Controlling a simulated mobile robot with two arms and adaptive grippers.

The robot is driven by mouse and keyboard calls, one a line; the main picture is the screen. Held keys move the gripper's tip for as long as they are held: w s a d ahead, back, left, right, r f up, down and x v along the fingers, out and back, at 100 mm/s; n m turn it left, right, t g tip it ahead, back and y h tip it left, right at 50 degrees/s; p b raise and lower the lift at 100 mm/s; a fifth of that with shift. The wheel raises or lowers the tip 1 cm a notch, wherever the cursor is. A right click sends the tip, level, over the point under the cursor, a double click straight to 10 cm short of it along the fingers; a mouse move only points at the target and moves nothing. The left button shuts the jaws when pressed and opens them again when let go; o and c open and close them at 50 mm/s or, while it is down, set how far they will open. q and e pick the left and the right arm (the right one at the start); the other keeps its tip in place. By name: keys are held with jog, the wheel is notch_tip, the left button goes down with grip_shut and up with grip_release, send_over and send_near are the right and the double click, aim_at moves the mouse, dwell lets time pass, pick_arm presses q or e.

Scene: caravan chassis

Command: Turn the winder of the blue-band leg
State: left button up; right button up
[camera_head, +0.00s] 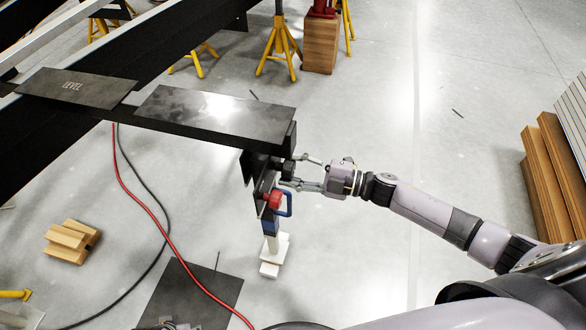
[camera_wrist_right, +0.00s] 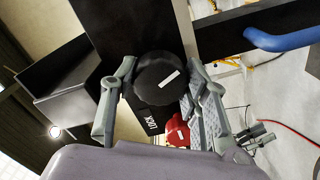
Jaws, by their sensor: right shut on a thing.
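The leg (camera_head: 264,183) hangs from the near end of the black chassis beam, with a blue band (camera_head: 270,227) low on it. Its side carries a red knob (camera_head: 275,199) and a blue handle (camera_head: 287,203). The red knob (camera_wrist_right: 177,131) and blue handle (camera_wrist_right: 283,38) also show in the right wrist view. My right gripper (camera_head: 293,173) has its fingers on either side of a round black knob (camera_wrist_right: 158,80) and is shut on it. The word LOCK is on the black body beside this knob. A grey part at the bottom edge (camera_head: 170,325) may be my left gripper; its fingers are unclear.
White blocks (camera_head: 271,258) stand under the leg. A red cable (camera_head: 151,212) and a black cable run over the floor at left. A wooden block (camera_head: 71,241) lies at left, and yellow stands (camera_head: 279,47) are behind.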

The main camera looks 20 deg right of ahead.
pick_arm(q)
jog(key=shift+s+r, duration=0.2)
pick_arm(e)
jog(key=shift+n, duration=0.4)
pick_arm(q)
jog(key=shift+w, duration=0.1)
pick_arm(e)
jog(key=o, duration=0.8)
jog(key=shift+c, duration=0.2)
pick_arm(q)
jog(key=shift+w+r, duration=0.15)
jog(key=shift+w, duration=0.1)
pick_arm(e)
jog(key=o, duration=0.4)
pick_arm(q)
jog(key=shift+s+a, duration=0.1)
pick_arm(e)
jog(key=shift+d, duration=0.1)
jog(key=shift+s+d, duration=0.25)
jog(key=v, duration=1.1)
jog(key=shift+s, duration=0.1)
